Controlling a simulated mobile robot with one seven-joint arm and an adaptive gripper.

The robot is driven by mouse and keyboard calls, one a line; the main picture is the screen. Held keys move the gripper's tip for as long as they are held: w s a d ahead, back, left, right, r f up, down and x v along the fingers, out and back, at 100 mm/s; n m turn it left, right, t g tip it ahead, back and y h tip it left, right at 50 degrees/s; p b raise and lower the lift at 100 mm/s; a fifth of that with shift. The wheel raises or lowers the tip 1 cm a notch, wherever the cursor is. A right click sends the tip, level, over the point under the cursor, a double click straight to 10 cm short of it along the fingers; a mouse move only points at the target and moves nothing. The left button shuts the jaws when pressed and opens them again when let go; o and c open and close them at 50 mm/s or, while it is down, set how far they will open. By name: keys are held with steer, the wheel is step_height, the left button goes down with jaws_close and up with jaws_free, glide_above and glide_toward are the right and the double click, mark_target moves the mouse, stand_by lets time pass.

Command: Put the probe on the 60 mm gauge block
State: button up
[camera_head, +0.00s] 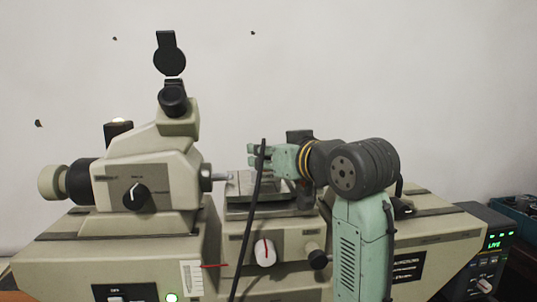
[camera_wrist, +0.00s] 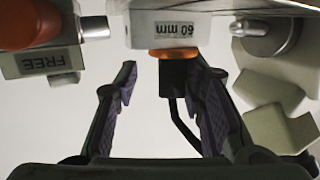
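My gripper (camera_head: 255,160) points left above the machine's middle stage in the head view. In the wrist view my gripper (camera_wrist: 165,72) is open, its two dark fingers wide apart. A light block marked "60 mm" (camera_wrist: 140,30), its label upside down, lies beyond the fingertips. An orange collar and a black body, seemingly the probe (camera_wrist: 178,73), appear against the block's label edge, between the fingers and nearer the right one. A black cable (camera_wrist: 178,112) runs from the black body. Whether the collar touches the block I cannot tell.
Pale blocks (camera_wrist: 280,128) lie at right.

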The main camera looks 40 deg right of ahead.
steer(key=shift+r, duration=0.25)
steer(key=b+v, duration=0.4)
steer(key=v, duration=0.8)
steer(key=shift+f, duration=0.25)
